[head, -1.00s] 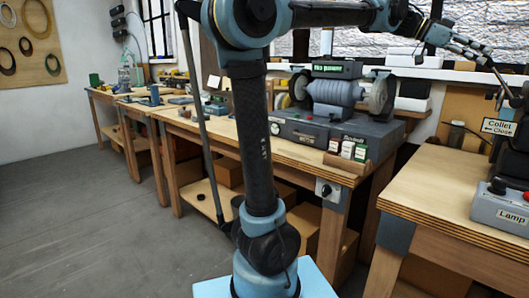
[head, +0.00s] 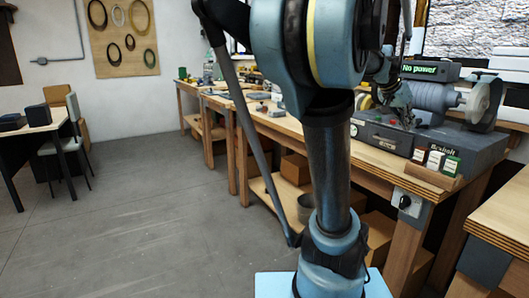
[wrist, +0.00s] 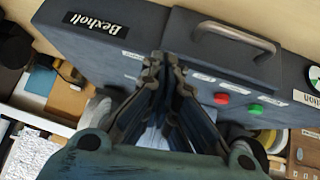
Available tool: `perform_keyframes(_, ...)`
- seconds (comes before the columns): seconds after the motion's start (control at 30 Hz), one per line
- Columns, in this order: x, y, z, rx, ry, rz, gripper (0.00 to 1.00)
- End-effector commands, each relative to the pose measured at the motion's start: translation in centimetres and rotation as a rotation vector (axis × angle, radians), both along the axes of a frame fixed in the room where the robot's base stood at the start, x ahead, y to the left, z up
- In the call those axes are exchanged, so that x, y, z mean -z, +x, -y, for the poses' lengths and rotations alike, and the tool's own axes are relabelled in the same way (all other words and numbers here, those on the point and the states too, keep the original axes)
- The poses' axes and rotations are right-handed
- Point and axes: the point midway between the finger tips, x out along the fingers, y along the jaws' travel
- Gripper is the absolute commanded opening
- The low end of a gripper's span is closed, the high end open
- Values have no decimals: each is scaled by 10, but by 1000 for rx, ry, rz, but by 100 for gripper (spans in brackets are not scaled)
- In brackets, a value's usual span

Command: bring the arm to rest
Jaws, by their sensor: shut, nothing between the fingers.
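My arm (head: 328,170) rises from its base in the middle of the head view, with its large upper joint close to the camera. My gripper (head: 408,118) shows small, partly behind that joint, in front of the grinder machine on the bench. In the wrist view my gripper (wrist: 162,62) has its fingers together with nothing held. Beyond the fingers lies the dark grey Bexholt machine housing (wrist: 120,45), with a handle (wrist: 235,40), a red button (wrist: 221,98) and a green button (wrist: 254,110). I cannot tell the exact gap between fingers and housing.
The grinder machine (head: 390,138), with a "No power" display (head: 430,71), stands on a long wooden bench (head: 290,125). Small labelled boxes (head: 435,160) sit at its front edge. Another bench (head: 510,225) is at the right. A desk and chair (head: 62,143) stand far left. The floor (head: 130,215) between is clear.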

Motion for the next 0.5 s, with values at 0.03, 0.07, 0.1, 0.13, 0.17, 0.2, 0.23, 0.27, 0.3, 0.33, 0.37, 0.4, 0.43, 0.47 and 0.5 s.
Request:
perform_keyframes(0.03,12,9,-23,-72,16,-3,0)
perform_keyframes(0.07,19,13,-35,-113,25,-6,0)
perform_keyframes(0.1,28,18,-51,-168,37,-10,0)
perform_keyframes(0.13,34,22,-64,-211,46,-12,0)
perform_keyframes(0.17,41,25,-76,-252,53,-14,0)
perform_keyframes(0.2,50,29,-93,-307,63,-17,0)
perform_keyframes(0.23,56,31,-105,-349,71,-18,0)
perform_keyframes(0.27,62,34,-118,-391,77,-20,0)
perform_keyframes(0.3,71,36,-134,-446,87,-22,0)
perform_keyframes(0.33,77,37,-147,-487,95,-23,0)
perform_keyframes(0.37,83,38,-159,-530,100,-24,0)
perform_keyframes(0.4,92,38,-176,-585,108,-26,0)
perform_keyframes(0.43,98,39,-188,-626,114,-26,0)
perform_keyframes(0.47,104,38,-200,-667,119,-26,0)
perform_keyframes(0.5,111,37,-215,-719,125,-25,0)
